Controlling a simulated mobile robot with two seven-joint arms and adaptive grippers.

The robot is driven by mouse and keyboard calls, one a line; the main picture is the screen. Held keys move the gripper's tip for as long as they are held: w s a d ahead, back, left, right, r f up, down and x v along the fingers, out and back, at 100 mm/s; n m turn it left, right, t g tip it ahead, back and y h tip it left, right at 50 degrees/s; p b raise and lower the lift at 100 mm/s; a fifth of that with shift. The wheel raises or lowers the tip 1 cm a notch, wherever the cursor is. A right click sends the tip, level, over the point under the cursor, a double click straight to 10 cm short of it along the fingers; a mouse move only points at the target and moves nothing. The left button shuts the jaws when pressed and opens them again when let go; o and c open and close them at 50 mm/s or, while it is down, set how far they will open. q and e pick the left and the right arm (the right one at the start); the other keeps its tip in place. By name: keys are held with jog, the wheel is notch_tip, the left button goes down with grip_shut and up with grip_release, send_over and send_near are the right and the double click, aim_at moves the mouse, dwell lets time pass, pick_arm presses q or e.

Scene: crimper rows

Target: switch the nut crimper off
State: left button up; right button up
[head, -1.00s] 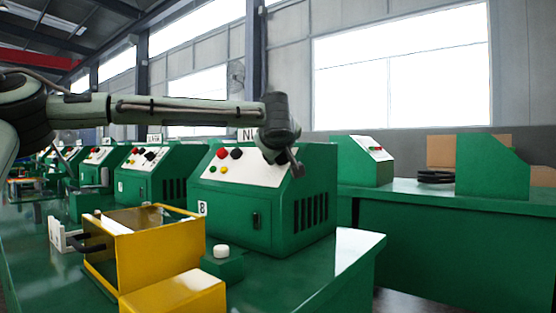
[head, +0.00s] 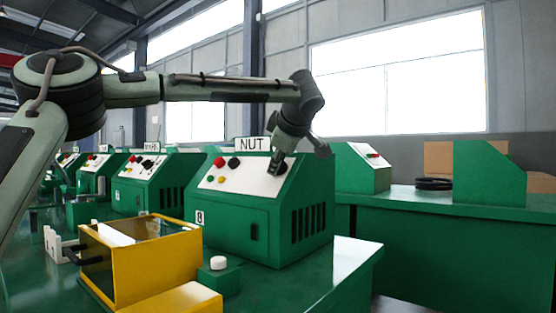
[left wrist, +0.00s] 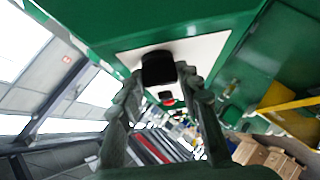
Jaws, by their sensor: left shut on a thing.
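The nut crimper (head: 268,215) is a green machine with a sloped white panel (head: 243,176) and a "NUT" sign (head: 252,144) on top. The panel's left part has a red knob (head: 219,162), a black knob (head: 234,162) and small coloured buttons. My left gripper (head: 276,164) reaches down to the panel's upper right. In the left wrist view, its fingers (left wrist: 160,76) are shut on a black switch (left wrist: 158,66) on the white panel. The switch's setting cannot be read. In the head view the gripper hides the switch. My right gripper is not in view.
A second green bench (head: 450,240) is at the right, across a gap.

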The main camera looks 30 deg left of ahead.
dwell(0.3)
pick_arm(q)
jog(key=o, duration=1.2)
jog(key=shift+c, duration=0.2)
jog(key=v, duration=1.2)
